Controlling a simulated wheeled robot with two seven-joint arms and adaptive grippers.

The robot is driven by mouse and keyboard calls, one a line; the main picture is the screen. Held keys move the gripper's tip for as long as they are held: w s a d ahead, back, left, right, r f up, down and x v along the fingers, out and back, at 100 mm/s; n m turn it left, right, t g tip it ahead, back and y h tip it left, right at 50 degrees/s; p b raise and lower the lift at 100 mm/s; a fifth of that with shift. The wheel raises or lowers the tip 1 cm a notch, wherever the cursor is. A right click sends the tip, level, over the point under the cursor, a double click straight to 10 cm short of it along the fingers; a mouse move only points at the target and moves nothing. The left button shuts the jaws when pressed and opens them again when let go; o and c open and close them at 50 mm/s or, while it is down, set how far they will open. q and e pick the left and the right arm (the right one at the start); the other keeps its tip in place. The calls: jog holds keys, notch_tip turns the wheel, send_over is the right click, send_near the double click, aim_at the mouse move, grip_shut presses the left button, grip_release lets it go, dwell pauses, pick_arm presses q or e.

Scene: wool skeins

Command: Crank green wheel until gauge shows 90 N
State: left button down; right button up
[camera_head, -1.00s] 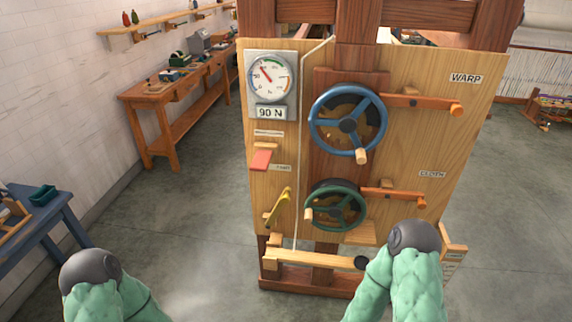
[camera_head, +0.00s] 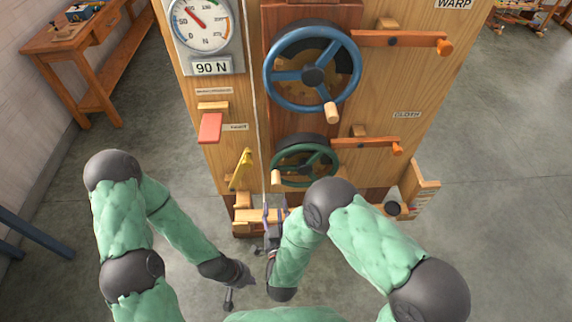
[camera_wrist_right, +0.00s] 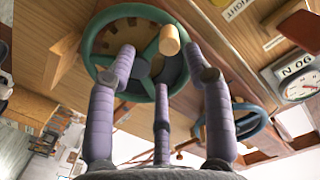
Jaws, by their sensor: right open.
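The green wheel (camera_head: 304,163) is low on the wooden panel, its pale wooden crank knob (camera_head: 277,178) at its lower left. The round gauge (camera_head: 201,20) is at the panel's upper left, its red needle pointing up and left; a plate below it reads 90 N (camera_head: 211,68). My right gripper (camera_head: 275,212) is just below the green wheel. In the right wrist view its purple fingers (camera_wrist_right: 166,68) are spread and empty, facing the wheel (camera_wrist_right: 92,48) and knob (camera_wrist_right: 169,40); contact is unclear. My left gripper (camera_head: 236,287) hangs low over the floor, away from the panel, its jaws unclear.
A blue wheel (camera_head: 313,76) with its own knob is above the green one. Orange-tipped levers (camera_head: 367,143) stick out at the right. A yellow lever (camera_head: 241,168) and red flap (camera_head: 210,128) are at the left. A workbench (camera_head: 88,45) stands at the far left.

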aim_at(276, 186)
pick_arm(q)
jog(key=shift+w+d+f+b, duration=0.1)
jog(key=shift+w+f+b, duration=0.1)
jog(key=shift+f+b, duration=0.35)
jog(key=shift+w+d+f+b, duration=0.1)
jog(key=shift+w+f+b, duration=0.05)
jog(key=shift+f+b, duration=0.4)
pick_arm(e)
jog(key=shift+t, duration=0.4)
jog(key=w, duration=0.3)
jog(key=w+r, duration=0.1)
jog(key=w, duration=0.6)
jog(key=shift+w+d+r, duration=0.1)
jog(key=shift+w+r, duration=0.1)
jog(key=shift+w, duration=0.2)
grip_shut()
